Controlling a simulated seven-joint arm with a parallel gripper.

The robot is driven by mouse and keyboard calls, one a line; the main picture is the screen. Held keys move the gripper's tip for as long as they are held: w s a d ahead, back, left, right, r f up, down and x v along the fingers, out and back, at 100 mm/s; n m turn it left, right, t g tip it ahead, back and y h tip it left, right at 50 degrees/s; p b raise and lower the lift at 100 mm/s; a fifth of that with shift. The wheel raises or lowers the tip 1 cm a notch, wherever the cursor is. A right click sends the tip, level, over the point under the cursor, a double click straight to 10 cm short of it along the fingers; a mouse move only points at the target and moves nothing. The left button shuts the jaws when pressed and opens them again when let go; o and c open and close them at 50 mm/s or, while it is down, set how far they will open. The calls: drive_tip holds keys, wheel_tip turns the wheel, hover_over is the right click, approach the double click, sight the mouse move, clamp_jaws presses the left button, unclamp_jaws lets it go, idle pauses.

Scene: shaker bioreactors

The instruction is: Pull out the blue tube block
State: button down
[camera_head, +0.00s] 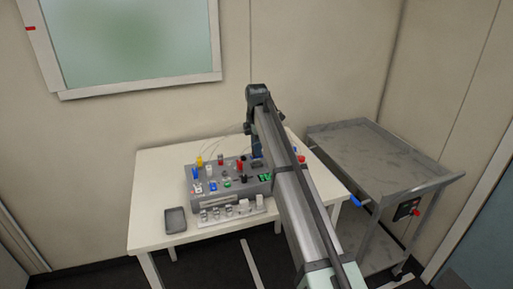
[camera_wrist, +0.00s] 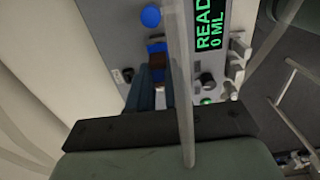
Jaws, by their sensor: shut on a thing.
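The blue tube block (camera_wrist: 157,46) shows in the wrist view at the face of the grey bioreactor unit (camera_wrist: 207,57), with a brown part just below it. My gripper (camera_wrist: 158,84) reaches up to it and is shut on it; the fingers hide part of the block. A translucent tube (camera_wrist: 181,60) crosses in front of the right finger. In the head view, the bioreactor unit (camera_head: 232,201) stands on the white table, and my gripper (camera_head: 257,151) is at its back right part. The arm hides the block's details there. I cannot tell whether the block is seated or free.
A round blue knob (camera_wrist: 151,16) and a green "READ 0 ML" display (camera_wrist: 210,25) are close to the fingers. Several small bottles (camera_head: 230,211) stand along the unit's front. A grey tray (camera_head: 175,220) lies at front left. A grey cart (camera_head: 375,160) stands to the right.

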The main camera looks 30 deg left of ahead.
drive_tip(key=shift+r, duration=0.1)
drive_tip(key=shift+r, duration=1.35)
